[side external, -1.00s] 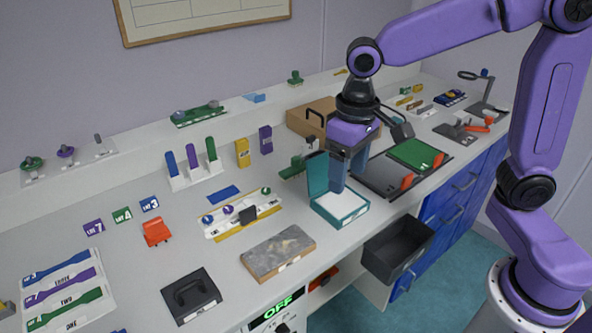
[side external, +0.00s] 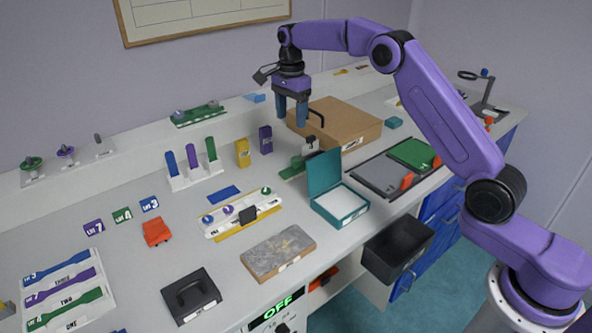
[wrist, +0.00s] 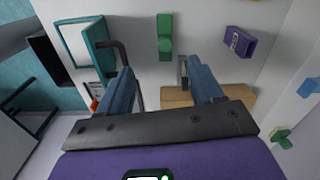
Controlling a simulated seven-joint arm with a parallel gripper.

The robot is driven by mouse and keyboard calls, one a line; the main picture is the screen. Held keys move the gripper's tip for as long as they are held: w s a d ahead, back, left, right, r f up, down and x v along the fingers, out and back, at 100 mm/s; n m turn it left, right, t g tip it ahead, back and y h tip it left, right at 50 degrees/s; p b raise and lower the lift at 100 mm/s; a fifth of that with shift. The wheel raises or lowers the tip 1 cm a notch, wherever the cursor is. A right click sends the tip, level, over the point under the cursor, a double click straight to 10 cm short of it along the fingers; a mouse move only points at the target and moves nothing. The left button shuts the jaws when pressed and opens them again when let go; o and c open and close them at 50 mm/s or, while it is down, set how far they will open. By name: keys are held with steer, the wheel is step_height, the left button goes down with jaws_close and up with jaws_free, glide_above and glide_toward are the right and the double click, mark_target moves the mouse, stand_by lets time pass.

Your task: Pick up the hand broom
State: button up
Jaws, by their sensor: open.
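A green piece with a narrow handle and a wider end, which looks like the hand broom (side external: 291,170), lies on the bench left of the teal box. It also shows in the wrist view (wrist: 165,38), beyond my fingertips and roughly between their lines. Its bristles cannot be made out. My gripper (side external: 291,122) is open and empty, pointing down. It is above the bench by the brown case, apart from the green piece. In the wrist view, my gripper (wrist: 160,75) shows its two blue fingers wide apart.
The brown case (side external: 345,122) with a black handle stands close to my gripper. An open teal box (side external: 341,204) stands in front, its lid upright. A purple block (side external: 265,140) and a yellow block (side external: 242,153) stand to the left. A small grey piece (wrist: 183,70) shows near the right finger.

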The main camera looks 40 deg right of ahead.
mark_target(296, 158)
steer(key=shift+m, duration=0.7)
steer(key=f, duration=0.6)
steer(key=d+f, duration=0.1)
steer(key=f, duration=0.5)
steer(key=w+d+f, duration=0.1)
steer(key=f, duration=0.5)
steer(key=shift+d+f, duration=0.1)
steer(key=shift+d, duration=0.1)
steer(key=c, duration=1.2)
